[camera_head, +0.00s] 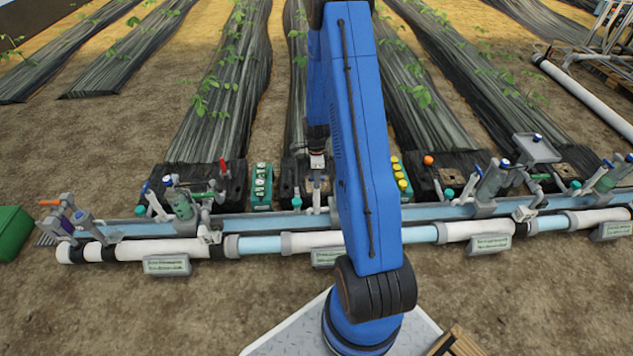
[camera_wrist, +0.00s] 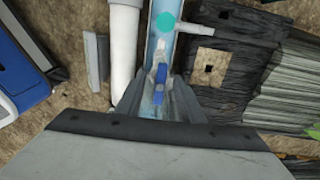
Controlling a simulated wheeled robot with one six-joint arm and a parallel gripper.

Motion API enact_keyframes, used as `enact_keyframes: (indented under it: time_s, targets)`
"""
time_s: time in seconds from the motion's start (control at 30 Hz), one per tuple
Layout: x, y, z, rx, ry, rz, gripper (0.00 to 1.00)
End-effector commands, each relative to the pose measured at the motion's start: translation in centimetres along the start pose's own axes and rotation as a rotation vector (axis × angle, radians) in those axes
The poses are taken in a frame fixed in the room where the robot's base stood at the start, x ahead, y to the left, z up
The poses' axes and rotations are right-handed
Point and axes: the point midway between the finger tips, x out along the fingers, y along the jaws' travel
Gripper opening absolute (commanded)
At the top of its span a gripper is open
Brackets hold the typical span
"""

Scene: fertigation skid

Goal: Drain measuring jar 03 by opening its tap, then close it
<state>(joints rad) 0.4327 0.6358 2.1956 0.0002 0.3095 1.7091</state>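My gripper (camera_head: 317,163) hangs point down over the pipe row, just left of my blue arm. In the wrist view its grey fingers (camera_wrist: 158,100) reach over a light blue pipe (camera_wrist: 164,38). A small blue tap handle (camera_wrist: 160,82) shows at the fingertips, between or just beyond them; whether they touch it I cannot tell. A teal round cap (camera_wrist: 166,22) sits farther along the pipe. Greenish jars with taps stand left (camera_head: 182,204) and right (camera_head: 491,180). My arm hides part of the row's middle. No number is readable, so I cannot tell which jar is 03.
A white and blue main pipe (camera_head: 262,244) runs along the front with grey label plates (camera_head: 167,265). Bottle crates in green (camera_head: 262,186) and with yellow caps (camera_head: 402,178) stand behind the row. A green box (camera_head: 12,232) is at the far left. Bare soil lies in front.

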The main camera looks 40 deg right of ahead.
Motion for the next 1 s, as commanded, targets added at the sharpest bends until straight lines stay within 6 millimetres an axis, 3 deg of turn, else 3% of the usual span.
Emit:
enact_keyframes:
  time_s: [0.53,1.0]
  targets:
    - [-5.2,0.0,0.0,0.0,0.0,-0.001,0.34]
    - [-5.7,0.0,0.0,0.0,0.0,0.001,0.34]
